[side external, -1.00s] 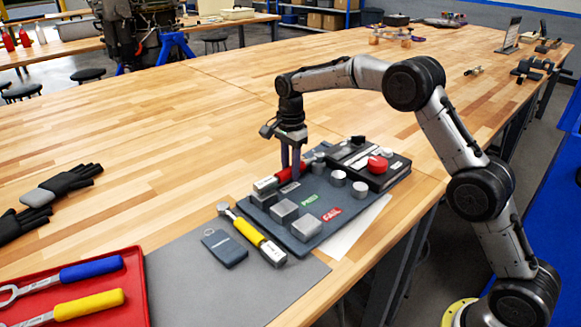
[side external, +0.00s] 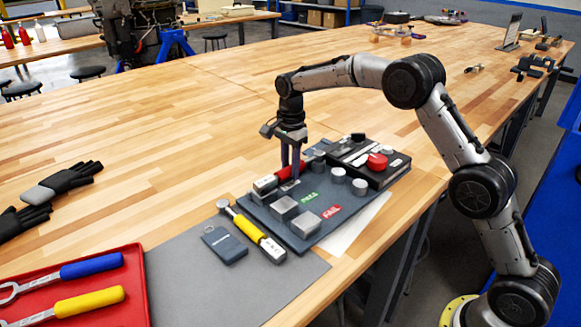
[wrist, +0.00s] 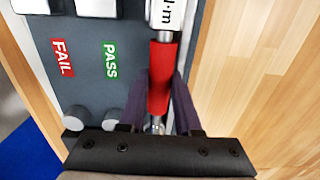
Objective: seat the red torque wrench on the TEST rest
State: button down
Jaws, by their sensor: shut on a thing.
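The red torque wrench (wrist: 162,78) has a red grip and a white end marked N·m. My gripper (side external: 290,172) is shut on its red grip, with one finger on each side in the wrist view (wrist: 160,103). The wrench lies along the far edge of the dark rest board (side external: 322,198), beside the PASS row. Its white end (side external: 265,184) is over the far grey block; I cannot tell whether it touches. The TEST lettering is not readable. The wrench's other end is partly hidden by my gripper.
The PASS (side external: 309,197) and FAIL (side external: 331,212) rows have bare blocks and round posts. A yellow-gripped wrench (side external: 248,230) and dark card (side external: 224,245) lie on the grey mat (side external: 190,290). A dark case with a red button (side external: 377,162) adjoins the board. Open table lies beyond.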

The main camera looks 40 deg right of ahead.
aim_at(290, 166)
jog(key=shift+s+f, duration=0.1)
jog(key=shift+f, duration=0.55)
jog(key=c, duration=1)
grip_release()
jog(key=o, duration=0.6)
jog(key=shift+r, duration=0.15)
jog(key=shift+o, duration=0.2)
jog(key=shift+r, duration=3.65)
